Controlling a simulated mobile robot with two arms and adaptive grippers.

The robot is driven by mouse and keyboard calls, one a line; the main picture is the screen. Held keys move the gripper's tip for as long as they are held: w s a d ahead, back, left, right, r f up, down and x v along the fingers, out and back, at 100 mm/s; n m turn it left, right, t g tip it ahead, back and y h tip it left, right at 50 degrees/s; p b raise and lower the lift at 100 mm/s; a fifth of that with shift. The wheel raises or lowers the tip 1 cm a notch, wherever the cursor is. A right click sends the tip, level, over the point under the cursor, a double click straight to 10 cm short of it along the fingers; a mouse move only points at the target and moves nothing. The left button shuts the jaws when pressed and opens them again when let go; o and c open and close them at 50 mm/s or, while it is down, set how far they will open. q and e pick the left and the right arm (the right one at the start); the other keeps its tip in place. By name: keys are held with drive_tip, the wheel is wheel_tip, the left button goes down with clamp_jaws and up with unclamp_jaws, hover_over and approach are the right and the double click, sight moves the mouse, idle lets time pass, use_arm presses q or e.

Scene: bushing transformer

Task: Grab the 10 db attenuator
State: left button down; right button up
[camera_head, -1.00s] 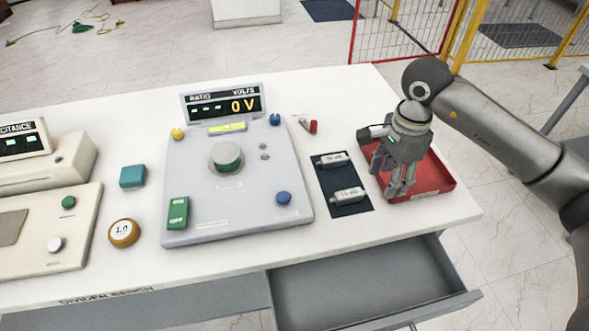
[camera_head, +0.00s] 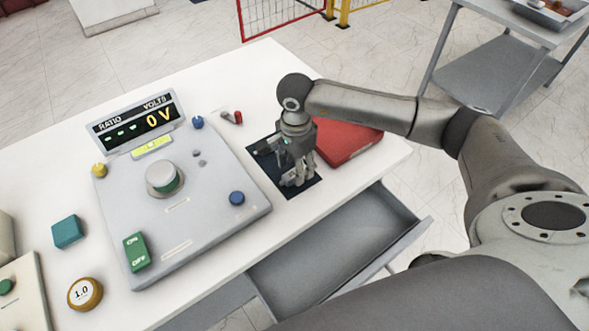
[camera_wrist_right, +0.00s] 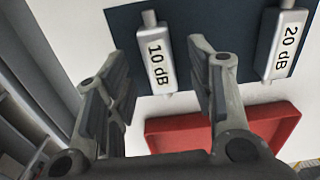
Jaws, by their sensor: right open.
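In the head view my right gripper (camera_head: 298,180) is over the dark mat (camera_head: 262,150) and hides the attenuators there. The 20 dB attenuator (camera_wrist_right: 284,42) lies to the right on the same mat. My left gripper is not in view.
A red tray (camera_head: 345,140) sits just right of the mat. A grey ratio instrument (camera_head: 205,215) with a volts display stands to the left. An open drawer (camera_head: 340,245) juts out below the table's front edge. A small red item (camera_head: 238,118) lies behind the mat.

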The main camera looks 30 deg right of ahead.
drive_tip(key=shift+f, duration=0.95)
drive_tip(key=shift+d+f, duration=0.1)
drive_tip(key=shift+f, duration=0.1)
drive_tip(key=shift+c, duration=1.1)
drive_tip(key=c, duration=0.5)
clamp_jaws()
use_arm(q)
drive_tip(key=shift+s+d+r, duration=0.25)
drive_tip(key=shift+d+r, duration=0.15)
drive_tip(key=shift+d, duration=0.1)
use_arm(e)
drive_tip(key=shift+r, duration=0.1)
